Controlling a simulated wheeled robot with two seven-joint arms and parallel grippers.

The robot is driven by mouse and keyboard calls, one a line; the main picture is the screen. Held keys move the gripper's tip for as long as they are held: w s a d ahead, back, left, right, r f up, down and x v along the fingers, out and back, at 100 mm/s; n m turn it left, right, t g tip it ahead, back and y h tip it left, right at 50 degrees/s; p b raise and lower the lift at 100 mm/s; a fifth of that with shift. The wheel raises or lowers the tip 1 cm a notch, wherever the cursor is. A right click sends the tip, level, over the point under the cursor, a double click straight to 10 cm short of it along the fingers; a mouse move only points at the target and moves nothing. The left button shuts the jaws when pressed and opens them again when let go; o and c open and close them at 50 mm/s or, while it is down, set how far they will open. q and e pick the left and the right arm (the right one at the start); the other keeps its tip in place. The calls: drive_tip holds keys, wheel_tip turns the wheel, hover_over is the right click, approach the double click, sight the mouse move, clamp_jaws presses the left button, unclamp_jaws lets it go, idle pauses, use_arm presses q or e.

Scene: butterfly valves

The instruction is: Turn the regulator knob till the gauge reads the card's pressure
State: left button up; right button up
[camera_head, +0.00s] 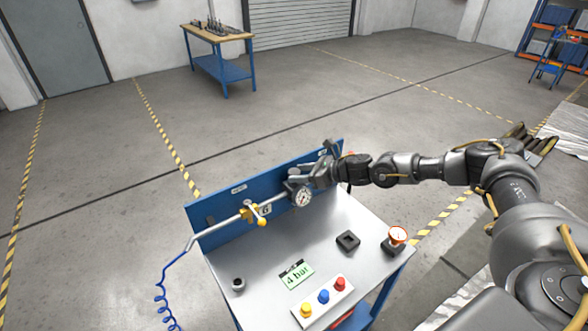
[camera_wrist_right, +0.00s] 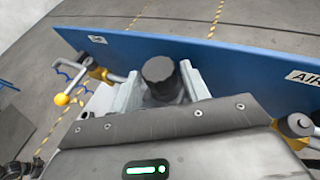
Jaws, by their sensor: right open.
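The card (camera_head: 296,276) lies on the grey bench top and reads "4 bar". The round white gauge (camera_head: 302,197) sits on the pipe line in front of the blue panel; its needle is too small to read. My right gripper (camera_head: 308,178) is at the line just above the gauge in the head view. In the right wrist view the dark round regulator knob (camera_wrist_right: 160,76) stands between the two open fingers of this gripper (camera_wrist_right: 158,88). I cannot tell whether the fingers touch it. In the head view the gripper mostly hides the knob. My left gripper is out of view.
The blue panel (camera_head: 225,207) stands along the bench's back edge. A yellow-handled valve (camera_head: 256,213) and blue coiled hose (camera_head: 163,290) are left of the gauge.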

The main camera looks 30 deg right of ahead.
drive_tip(key=shift+p+x, duration=0.3)
drive_tip(key=shift+x, duration=0.9)
drive_tip(key=shift+c, duration=0.5)
drive_tip(key=c, duration=0.6)
